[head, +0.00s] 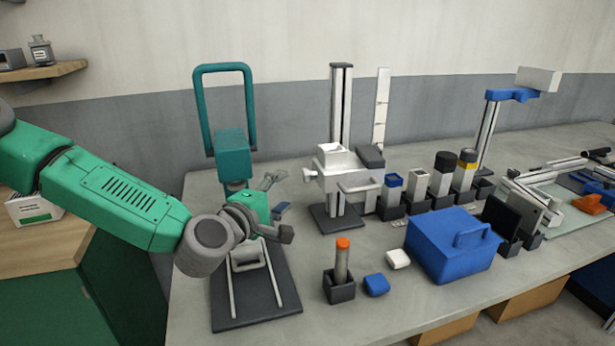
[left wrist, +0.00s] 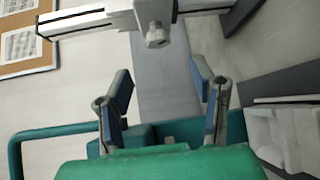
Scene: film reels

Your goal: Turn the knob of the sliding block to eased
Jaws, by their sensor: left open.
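The sliding block (head: 333,180) is a white carriage on a tall grey column (head: 341,105). Its small grey knob (head: 309,173) sticks out to the left, towards my left gripper (head: 279,194). In the left wrist view, the block (left wrist: 153,12) sits on the light rail, and the knob (left wrist: 156,36) points back at the camera. My left gripper (left wrist: 163,85) is open and empty, its fingers apart, with the knob ahead of the gap and not touched. I cannot tell the knob's setting. My right gripper is not in view.
A teal frame device (head: 230,145) on a dark base stands beside my left arm. Right of the column are several small blocks in holders, a blue box (head: 452,245) and a blue-topped stand (head: 512,95). An orange-topped peg (head: 342,262) stands in front.

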